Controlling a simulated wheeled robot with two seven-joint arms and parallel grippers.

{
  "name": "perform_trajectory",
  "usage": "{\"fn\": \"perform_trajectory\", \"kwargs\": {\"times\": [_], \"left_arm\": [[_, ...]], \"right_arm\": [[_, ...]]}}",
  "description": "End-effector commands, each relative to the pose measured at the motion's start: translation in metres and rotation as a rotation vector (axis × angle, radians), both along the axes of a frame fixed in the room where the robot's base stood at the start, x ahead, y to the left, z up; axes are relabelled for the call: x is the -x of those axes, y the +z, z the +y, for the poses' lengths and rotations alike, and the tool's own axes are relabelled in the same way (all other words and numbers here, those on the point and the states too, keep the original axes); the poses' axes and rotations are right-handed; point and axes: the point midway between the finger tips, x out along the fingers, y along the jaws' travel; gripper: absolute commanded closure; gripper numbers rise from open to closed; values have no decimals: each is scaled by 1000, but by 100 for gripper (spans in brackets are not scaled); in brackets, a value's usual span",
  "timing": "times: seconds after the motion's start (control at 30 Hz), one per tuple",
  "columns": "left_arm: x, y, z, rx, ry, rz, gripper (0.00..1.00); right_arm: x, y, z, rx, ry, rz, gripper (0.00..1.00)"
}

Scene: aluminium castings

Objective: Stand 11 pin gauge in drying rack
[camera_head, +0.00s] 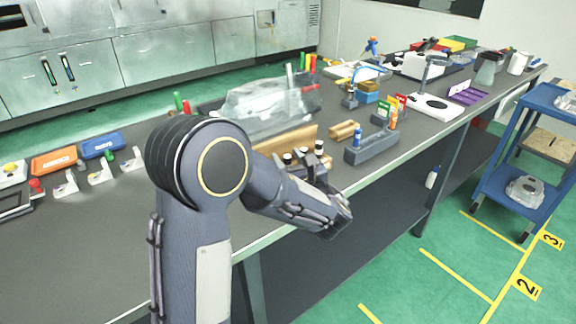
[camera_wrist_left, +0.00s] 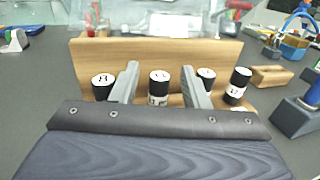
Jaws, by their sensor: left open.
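Several black cylindrical pin gauges with white number labels stand upright in front of a wooden board (camera_wrist_left: 155,52). The pin gauge whose label looks like 11 (camera_wrist_left: 158,84) stands between the two fingers of my left gripper (camera_wrist_left: 158,80), with gaps on both sides. My left gripper also shows in the head view (camera_head: 301,163); it is open and holds nothing. Another pin gauge (camera_wrist_left: 103,86) stands left of the fingers, and two more (camera_wrist_left: 206,80) (camera_wrist_left: 238,85) stand to the right. The gauges' lower ends are hidden. I cannot tell which thing is the drying rack. My right gripper is out of view.
A small wooden block (camera_head: 343,131) and a grey holder (camera_head: 372,148) with a blue item stand right of the gauges. A clear-covered fixture (camera_head: 262,107) is behind the board. Orange (camera_head: 54,161) and blue (camera_head: 101,146) boxes lie on the bench's left side.

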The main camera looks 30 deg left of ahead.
Motion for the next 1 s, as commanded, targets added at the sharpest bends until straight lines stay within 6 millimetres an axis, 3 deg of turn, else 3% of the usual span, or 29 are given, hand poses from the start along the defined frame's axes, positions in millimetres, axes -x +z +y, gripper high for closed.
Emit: {"fn": "perform_trajectory", "kwargs": {"times": [0.27, 0.6, 1.0], "left_arm": [[-3, 0, 4, 0, 0, 0, 59], [-2, 0, 3, 1, 0, 1, 100], [-2, 8, 3, 0, 0, -2, 100]], "right_arm": [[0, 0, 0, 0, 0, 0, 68], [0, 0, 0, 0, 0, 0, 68], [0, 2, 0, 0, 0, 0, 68]]}}
